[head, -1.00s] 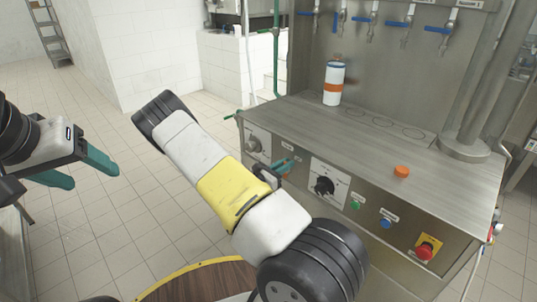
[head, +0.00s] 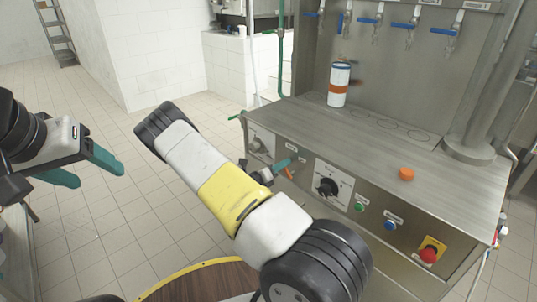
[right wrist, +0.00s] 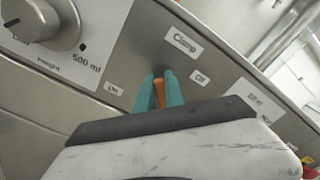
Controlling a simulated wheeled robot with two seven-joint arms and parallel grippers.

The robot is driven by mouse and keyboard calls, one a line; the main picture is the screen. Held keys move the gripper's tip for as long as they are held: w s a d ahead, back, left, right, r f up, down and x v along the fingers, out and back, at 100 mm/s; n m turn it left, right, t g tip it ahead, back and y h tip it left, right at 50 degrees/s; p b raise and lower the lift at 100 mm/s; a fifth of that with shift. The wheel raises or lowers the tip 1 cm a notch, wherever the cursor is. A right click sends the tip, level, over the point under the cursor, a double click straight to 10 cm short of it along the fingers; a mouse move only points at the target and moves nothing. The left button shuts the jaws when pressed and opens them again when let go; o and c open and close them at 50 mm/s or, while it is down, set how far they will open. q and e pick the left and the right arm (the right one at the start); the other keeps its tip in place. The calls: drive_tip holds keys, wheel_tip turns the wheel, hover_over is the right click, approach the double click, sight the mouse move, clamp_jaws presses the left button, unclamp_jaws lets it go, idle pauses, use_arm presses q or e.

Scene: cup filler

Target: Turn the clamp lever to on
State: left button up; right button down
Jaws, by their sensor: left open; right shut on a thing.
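The clamp lever (right wrist: 159,92) is orange and sits on the metal front panel, below the "Clamp" label (right wrist: 188,42) in the right wrist view. The "On" label (right wrist: 113,88) is to its left and the "Off" label (right wrist: 200,77) to its right. My right gripper (right wrist: 160,84) is shut on the lever, with teal fingers on both sides of it. The fingers hide part of the lever, so its exact setting is hard to tell. In the head view the lever (head: 289,173) shows as an orange bit by the fingers. My left gripper (head: 99,176) is open and empty, far left.
A white bottle with an orange band (head: 338,88) stands on the steel counter (head: 375,142). An orange cap (head: 406,174) lies there too. Near the lever are a black knob (head: 327,187), a green button (head: 360,207), a blue button (head: 390,225) and a red emergency button (head: 428,255).

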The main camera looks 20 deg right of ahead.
drive_tip(key=shift+w+a+f+n, duration=0.1)
drive_tip(key=shift+w+f+n, duration=0.35)
drive_tip(key=shift+n, duration=1.1)
drive_tip(key=shift+a+f+n, duration=0.15)
drive_tip(key=shift+f+n, duration=0.55)
drive_tip(key=shift+n, duration=0.8)
drive_tip(key=shift+w+a+f+n, duration=0.1)
drive_tip(key=shift+w+f+n, duration=0.35)
drive_tip(key=shift+n, duration=1.1)
drive_tip(key=shift+s+f, duration=0.2)
drive_tip(key=c, duration=1.4)
unclamp_jaws()
drive_tip(key=shift+c, duration=0.2)
drive_tip(key=shift+a, duration=0.1)
drive_tip(key=v, duration=0.7)
drive_tip(key=shift+s+a, duration=0.2)
drive_tip(key=shift+a, duration=0.05)
